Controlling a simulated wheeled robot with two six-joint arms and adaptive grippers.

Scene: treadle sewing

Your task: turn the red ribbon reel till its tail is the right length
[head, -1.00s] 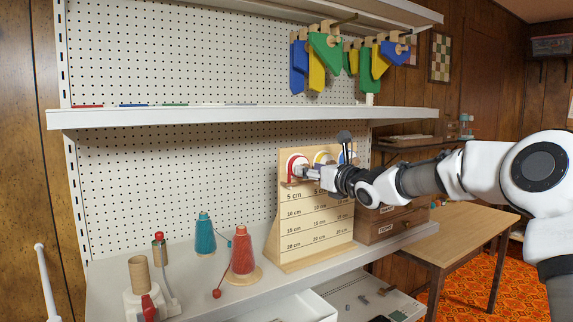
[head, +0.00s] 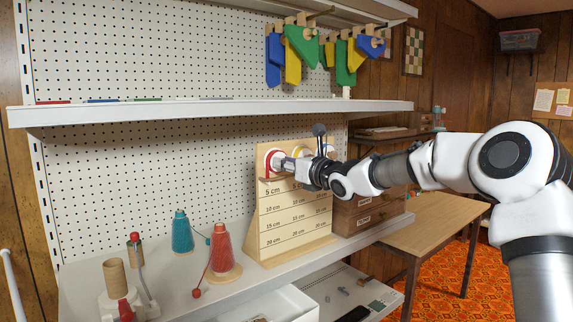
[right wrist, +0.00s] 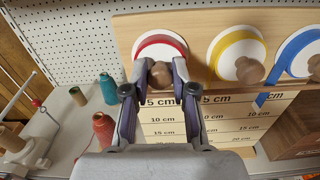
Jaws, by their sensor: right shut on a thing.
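The red ribbon reel (head: 267,161) sits at the upper left of a wooden board (head: 258,232) marked with centimetre lines. In the right wrist view the red reel (right wrist: 162,40) has a white face and a round wooden knob (right wrist: 160,76). My right gripper (right wrist: 160,84) is shut on this knob, one finger on each side; it also shows in the head view (head: 288,165). My left gripper is not in view.
A yellow reel (right wrist: 238,50) and a blue reel (right wrist: 300,50) are beside the red one. Red (head: 222,250) and teal (head: 182,232) thread cones stand left of the board. A wooden drawer box (head: 365,210) stands to its right, and a shelf (head: 220,110) runs above.

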